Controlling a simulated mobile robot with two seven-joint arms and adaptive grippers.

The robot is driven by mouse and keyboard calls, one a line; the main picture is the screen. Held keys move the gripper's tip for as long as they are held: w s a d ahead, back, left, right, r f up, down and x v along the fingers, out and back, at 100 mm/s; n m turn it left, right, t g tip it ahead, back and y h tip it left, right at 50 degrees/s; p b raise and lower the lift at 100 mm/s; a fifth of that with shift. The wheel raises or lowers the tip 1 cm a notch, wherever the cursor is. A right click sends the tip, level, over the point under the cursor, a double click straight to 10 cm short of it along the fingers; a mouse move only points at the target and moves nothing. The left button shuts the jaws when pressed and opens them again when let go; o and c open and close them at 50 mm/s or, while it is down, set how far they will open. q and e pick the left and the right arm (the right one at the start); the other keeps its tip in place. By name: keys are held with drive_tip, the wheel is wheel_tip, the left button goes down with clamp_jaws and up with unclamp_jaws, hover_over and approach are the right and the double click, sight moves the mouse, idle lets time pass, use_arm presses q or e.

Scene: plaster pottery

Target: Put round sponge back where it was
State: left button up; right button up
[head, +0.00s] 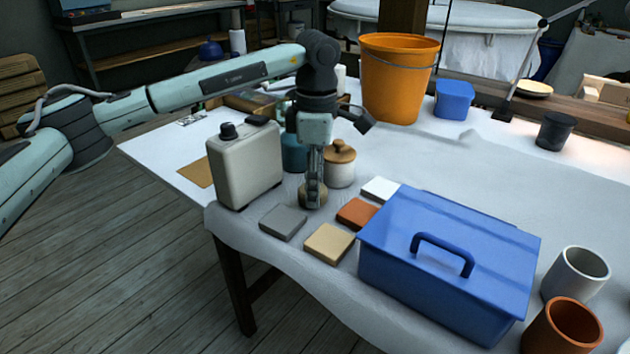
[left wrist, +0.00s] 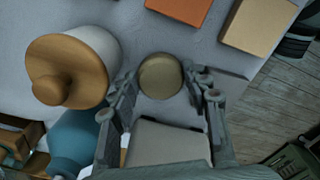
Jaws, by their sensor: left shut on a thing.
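The round sponge (head: 313,196) is a tan disc low over the white cloth, between the grey-white canister and the lidded jar. It also shows in the left wrist view (left wrist: 160,75), between the fingers. My left gripper (head: 314,180) points down from above and is shut on the sponge. In the head view the fingers hide part of the sponge. I cannot tell whether it touches the cloth. My right gripper is not in view.
A grey-white canister (head: 243,165) stands close left of the gripper; a wooden-lidded jar (head: 340,171) and teal jar (head: 293,154) are close behind. Grey (head: 283,222), tan (head: 329,243), terracotta (head: 357,213) and white tiles (head: 380,189) lie in front and right, beside a blue toolbox (head: 445,265).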

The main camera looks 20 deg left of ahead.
use_arm(q)
drive_tip(key=o, duration=0.6)
drive_tip(key=shift+o, duration=0.7)
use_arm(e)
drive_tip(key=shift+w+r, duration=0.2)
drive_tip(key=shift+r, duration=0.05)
use_arm(q)
wheel_tip(320, 180, up, 12)
drive_tip(key=shift+d+b, duration=0.15)
drive_tip(key=shift+b, duration=0.25)
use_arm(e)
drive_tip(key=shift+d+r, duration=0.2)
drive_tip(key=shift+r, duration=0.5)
